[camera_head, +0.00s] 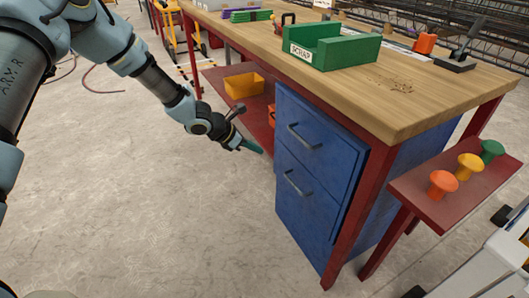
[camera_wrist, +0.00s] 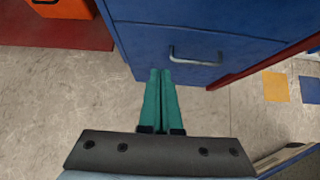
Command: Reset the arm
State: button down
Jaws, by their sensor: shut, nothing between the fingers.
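My gripper (camera_head: 252,147) is at the end of my arm, left of the blue drawer cabinet (camera_head: 310,223) under the workbench. In the wrist view its two green fingers (camera_wrist: 160,76) lie together, shut with nothing between them. The fingertips point toward the lower part of the blue drawer front (camera_wrist: 150,45). They appear close to it, but I cannot tell the exact gap. Both drawers look shut. My gripper is apart from the drawer handles (camera_head: 304,137).
The wooden workbench (camera_head: 420,95) carries a green scrap bin (camera_head: 345,52). A red lower shelf (camera_head: 216,78) holds a yellow bin (camera_head: 244,85). A red side ledge (camera_head: 420,192) bears orange, yellow and green knobs. Open concrete floor (camera_head: 130,200) lies left of the cabinet.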

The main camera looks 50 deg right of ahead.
jog(key=shift+w+a+r, duration=0.1)
jog(key=shift+a+r, duration=0.15)
jog(key=w+a+r+m+t+y, duration=0.1)
jog(key=w+a+r+m, duration=0.25)
jog(key=a, duration=0.55)
jog(key=w+a+r+m+t+y, duration=0.1)
jog(key=w+a+r+m, duration=0.3)
jog(key=a, duration=0.5)
jog(key=w+a+r+m+t+y, duration=0.15)
jog(key=w+a+r, duration=0.3)
jog(key=a, duration=0.45)
jog(key=s+a+r+m+y, duration=0.1)
jog(key=a+r+m+y, duration=0.1)
jog(key=a, duration=0.8)
jog(key=s+a+r+m+t+y, duration=0.1)
jog(key=s+a+r+m, duration=0.15)
jog(key=a, duration=0.65)
jog(key=s+a+r+m+y, duration=0.1)
jog(key=a+r+y, duration=0.15)
jog(key=a, duration=0.75)
notch_tip(320, 180, up, 18)
jog(key=p, duration=1.7)
jog(key=shift+f+h, duration=0.25)
jog(key=shift+h, duration=0.15)
jog(key=shift+m, duration=0.25)
